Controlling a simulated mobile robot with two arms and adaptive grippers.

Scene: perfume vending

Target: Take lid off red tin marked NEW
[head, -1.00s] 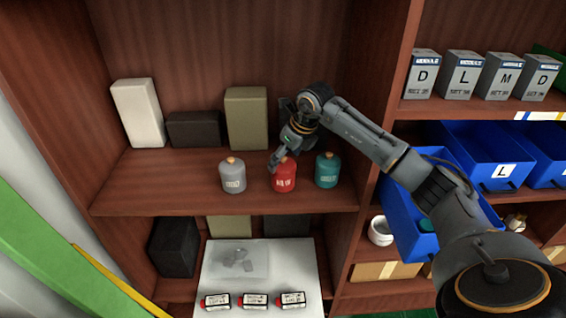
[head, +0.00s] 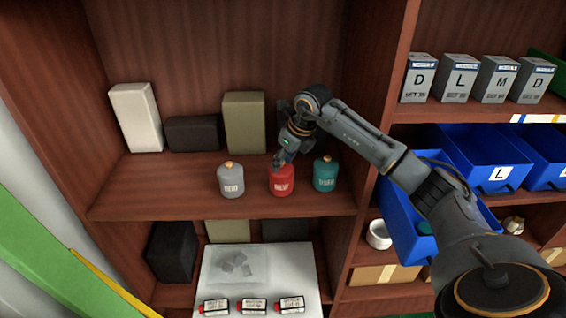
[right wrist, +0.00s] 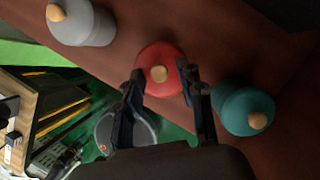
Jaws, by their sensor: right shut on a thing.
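The red tin (head: 281,184) stands upright on the middle shelf, between a grey tin (head: 231,182) and a teal tin (head: 325,176). Its pale label is too small to read surely. My right gripper (head: 280,163) reaches down from behind and above, at the top of the red tin. In the right wrist view, the fingers (right wrist: 163,82) are on either side of the red lid (right wrist: 160,58), whose round wooden knob (right wrist: 159,74) shows between them. The gripper is shut on the lid, which still sits on the tin. My left gripper is out of view.
White (head: 136,117), dark (head: 193,134) and olive (head: 244,122) boxes stand behind the tins. Blue bins (head: 485,150) and lettered cartons (head: 460,78) are at the right. The shelf's front left is clear. Three small bottles lie on a white board (head: 225,290) below.

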